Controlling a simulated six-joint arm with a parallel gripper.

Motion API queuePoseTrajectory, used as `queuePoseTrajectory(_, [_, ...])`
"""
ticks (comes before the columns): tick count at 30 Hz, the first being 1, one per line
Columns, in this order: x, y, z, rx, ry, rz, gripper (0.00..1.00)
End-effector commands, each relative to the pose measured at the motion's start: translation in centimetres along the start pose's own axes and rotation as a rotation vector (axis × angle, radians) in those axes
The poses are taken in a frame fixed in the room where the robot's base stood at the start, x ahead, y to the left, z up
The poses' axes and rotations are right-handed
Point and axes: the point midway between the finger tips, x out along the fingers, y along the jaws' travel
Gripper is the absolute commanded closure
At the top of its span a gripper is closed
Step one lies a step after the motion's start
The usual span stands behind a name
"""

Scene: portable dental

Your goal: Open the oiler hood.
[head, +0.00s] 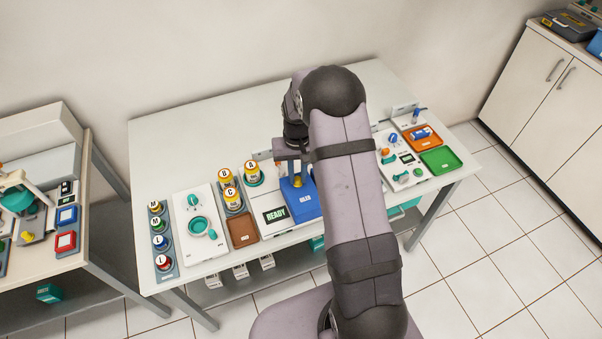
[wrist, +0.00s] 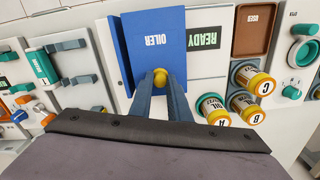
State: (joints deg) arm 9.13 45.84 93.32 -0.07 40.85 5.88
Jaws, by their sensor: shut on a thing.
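The oiler (head: 304,211) is a blue box with a white OILER label on the table, just left of my arm in the head view. Its blue hood (wrist: 152,24) fills the upper middle of the wrist view, with a yellow knob (wrist: 160,75) at its near edge. My gripper (wrist: 160,88) is shut on the yellow knob, one finger on each side. In the head view my gripper (head: 291,170) comes down at the back of the blue box, and the knob is hidden there. How far the hood is raised is hard to tell.
A READY display (head: 275,215) sits left of the oiler. Yellow-capped bottles A (head: 252,172), B and C stand close by, with a brown tray (head: 242,231) in front of them. Another device (head: 402,166) and an orange tray (head: 422,134) lie right of my arm.

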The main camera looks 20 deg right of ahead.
Motion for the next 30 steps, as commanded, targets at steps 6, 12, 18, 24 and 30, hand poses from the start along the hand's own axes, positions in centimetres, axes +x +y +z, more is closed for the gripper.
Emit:
queuePoseTrajectory(6, [0.0, -5.0, 1.3, -0.006, 0.0, -0.001, 1.0])
queuePoseTrajectory(12, [-0.1, -7.2, 1.9, 0.0, 0.002, -0.001, 1.0])
queuePoseTrajectory(18, [-0.1, -7.2, 1.9, 0.001, 0.002, -0.002, 1.0])
queuePoseTrajectory(24, [-0.1, -7.1, 1.9, 0.001, 0.002, -0.001, 0.65])
queuePoseTrajectory(30, [-0.1, -7.1, 1.9, 0.001, 0.001, -0.001, 0.65])
